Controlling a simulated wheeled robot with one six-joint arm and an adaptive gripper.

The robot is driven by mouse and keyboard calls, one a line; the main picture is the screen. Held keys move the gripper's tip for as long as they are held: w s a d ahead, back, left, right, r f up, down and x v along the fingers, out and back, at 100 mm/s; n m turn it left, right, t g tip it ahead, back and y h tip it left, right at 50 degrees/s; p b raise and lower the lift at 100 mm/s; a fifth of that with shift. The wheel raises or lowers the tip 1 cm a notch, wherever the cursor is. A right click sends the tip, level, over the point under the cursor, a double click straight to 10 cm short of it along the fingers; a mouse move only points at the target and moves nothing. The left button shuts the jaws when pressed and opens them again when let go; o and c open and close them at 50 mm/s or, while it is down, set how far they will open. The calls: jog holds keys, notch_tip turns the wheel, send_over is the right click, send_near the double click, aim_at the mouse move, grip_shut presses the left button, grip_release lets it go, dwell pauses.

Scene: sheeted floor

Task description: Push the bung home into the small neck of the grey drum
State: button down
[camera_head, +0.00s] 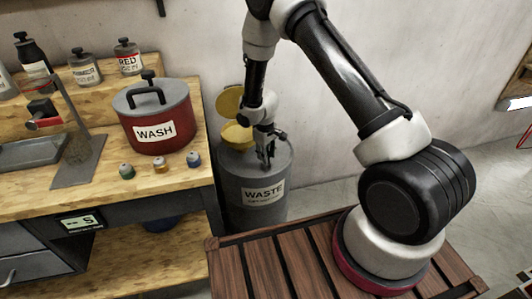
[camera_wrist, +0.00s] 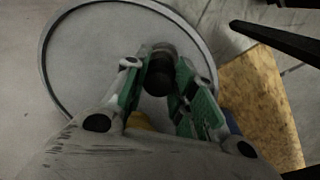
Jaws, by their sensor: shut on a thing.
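The grey drum (camera_head: 264,213), labelled WASTE, stands on the floor beside the workbench. Its round grey top and rim also show in the wrist view (camera_wrist: 95,55). My gripper (camera_head: 267,160) points down over the drum's top. In the wrist view my gripper's green-padded fingers (camera_wrist: 160,88) are closed around a dark round piece, the bung (camera_wrist: 158,77). The bung is over the drum top, close to the rim. The small neck is not clearly distinguishable; the bung and fingers hide that spot. I cannot tell how deep the bung sits.
A yellow funnel (camera_head: 237,137) with a raised yellow lid (camera_head: 229,103) sits at the drum's back left. The wooden workbench (camera_head: 190,190) stands to the left, carrying a red WASH pot (camera_head: 160,116) and small jars. My slatted deck is in front. The wall is close behind.

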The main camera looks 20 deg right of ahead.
jog(key=shift+f, duration=1.1)
jog(key=c, duration=1.1)
grip_release()
jog(key=r, duration=0.8)
jog(key=s+r, duration=0.1)
jog(key=r, duration=0.3)
jog(key=shift+a, duration=0.3)
jog(key=shift+s+f, duration=0.1)
